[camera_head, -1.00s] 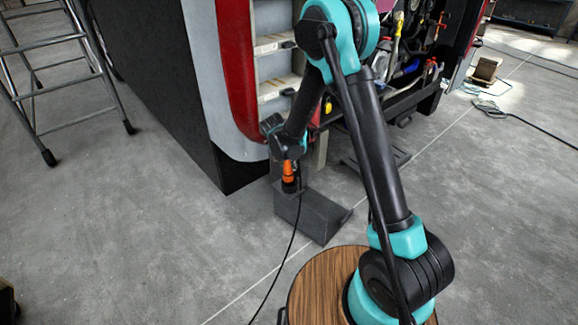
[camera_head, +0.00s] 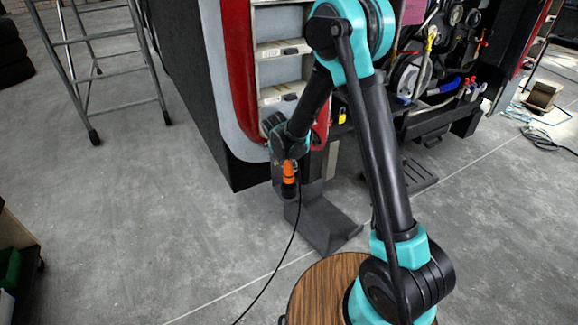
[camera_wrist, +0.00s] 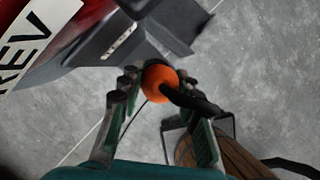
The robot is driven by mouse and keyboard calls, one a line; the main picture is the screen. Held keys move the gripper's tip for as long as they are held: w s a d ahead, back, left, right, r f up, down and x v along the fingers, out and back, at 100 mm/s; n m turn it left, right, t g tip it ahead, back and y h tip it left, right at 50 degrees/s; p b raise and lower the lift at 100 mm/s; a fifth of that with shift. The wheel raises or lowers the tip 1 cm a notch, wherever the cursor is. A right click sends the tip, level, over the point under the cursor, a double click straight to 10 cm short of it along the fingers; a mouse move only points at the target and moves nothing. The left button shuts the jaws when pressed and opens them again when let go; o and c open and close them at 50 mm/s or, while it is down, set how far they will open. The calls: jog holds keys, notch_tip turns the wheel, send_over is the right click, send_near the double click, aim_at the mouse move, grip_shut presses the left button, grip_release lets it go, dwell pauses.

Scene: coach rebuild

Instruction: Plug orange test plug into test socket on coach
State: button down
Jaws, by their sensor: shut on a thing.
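My gripper (camera_wrist: 158,98) is shut on the orange test plug (camera_wrist: 157,76), whose black cable trails from it. In the head view the orange plug (camera_head: 289,172) hangs below my gripper (camera_head: 286,158), in front of the coach's corner, and the cable runs down to the floor. The coach (camera_head: 232,75) has red and grey bodywork and an open side with steps. I cannot make out the test socket in either view. The plug appears apart from the coach.
A dark grey angled bracket (camera_head: 322,224) stands low beside the coach, just below the plug. A metal ladder (camera_head: 105,65) stands at the left. An open engine bay (camera_head: 450,70) is at the right.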

aim_at(289, 175)
jog(key=shift+f, duration=2.75)
jog(key=shift+f, duration=0.1)
jog(key=shift+r, duration=0.8)
dwell(1.8)
jog(key=shift+f, duration=0.8)
dwell(0.8)
jog(key=c, duration=1.3)
grip_release()
jog(key=shift+c, duration=0.2)
jog(key=shift+r, duration=0.1)
